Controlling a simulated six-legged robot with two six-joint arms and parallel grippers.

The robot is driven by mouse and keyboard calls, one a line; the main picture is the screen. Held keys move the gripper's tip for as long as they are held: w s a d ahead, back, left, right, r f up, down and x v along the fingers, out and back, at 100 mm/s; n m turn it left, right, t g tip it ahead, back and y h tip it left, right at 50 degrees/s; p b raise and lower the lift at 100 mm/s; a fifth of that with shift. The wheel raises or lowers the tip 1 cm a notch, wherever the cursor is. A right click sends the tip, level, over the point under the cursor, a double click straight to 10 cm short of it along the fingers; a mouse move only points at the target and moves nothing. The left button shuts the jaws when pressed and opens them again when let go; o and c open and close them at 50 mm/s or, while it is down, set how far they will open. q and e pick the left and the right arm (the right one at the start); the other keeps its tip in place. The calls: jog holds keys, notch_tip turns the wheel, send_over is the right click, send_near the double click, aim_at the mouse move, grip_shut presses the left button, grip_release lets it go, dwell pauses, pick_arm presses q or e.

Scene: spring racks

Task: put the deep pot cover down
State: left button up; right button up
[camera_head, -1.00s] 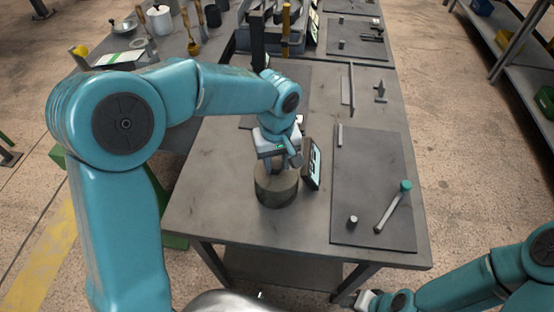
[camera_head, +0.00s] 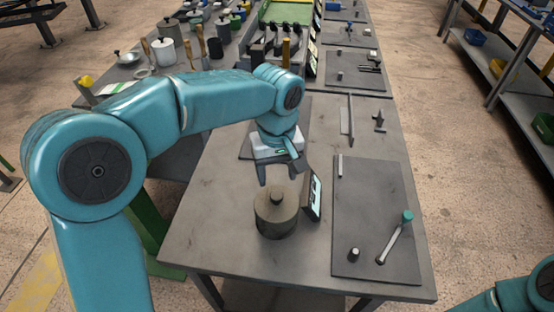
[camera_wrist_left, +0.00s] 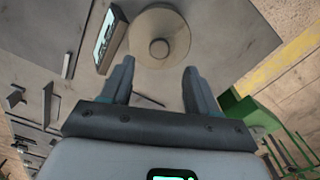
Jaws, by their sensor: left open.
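The deep pot cover (camera_head: 277,203) is a round, grey-brown lid with a small knob on top. It sits on the pot (camera_head: 276,225), near the front of the metal table. In the left wrist view the cover (camera_wrist_left: 178,36) shows from above with its knob in the middle. My left gripper (camera_head: 283,180) is open and empty, just above and behind the cover, apart from the knob. In the left wrist view its two fingers (camera_wrist_left: 158,84) are spread wide with nothing between them. My right gripper is out of view; only part of my right arm shows at the lower right.
A small tilted screen (camera_head: 314,196) stands close to the pot's right side. A dark mat (camera_head: 375,217) to the right holds a teal-capped tool (camera_head: 398,232) and a small cylinder (camera_head: 354,254). Other pots and tools crowd the table at the back left. The front left table corner is clear.

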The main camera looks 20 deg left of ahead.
pick_arm(q)
jog(key=shift+o, duration=0.4)
notch_tip(320, 180, up, 4)
jog(key=shift+w+f, duration=0.1)
jog(key=shift+w, duration=0.05)
notch_tip(320, 180, up, 4)
jog(key=s+d+t+y+b, duration=0.1)
jog(key=s+d+b, duration=0.1)
send_over(277, 195)
jog(key=f, duration=1)
jog(key=shift+s+d+f, duration=0.25)
jog(key=shift+d, duration=0.15)
jog(key=shift+w+a+f, duration=0.1)
jog(key=shift+f, duration=0.15)
jog(key=f, duration=0.4)
jog(key=shift+a+f+p, duration=0.3)
jog(key=shift+p, duration=0.1)
jog(key=shift+w+f, duration=0.2)
jog(key=shift+f, duration=0.05)
jog(key=shift+s, duration=0.15)
jog(key=c, duration=0.8)
grip_shut()
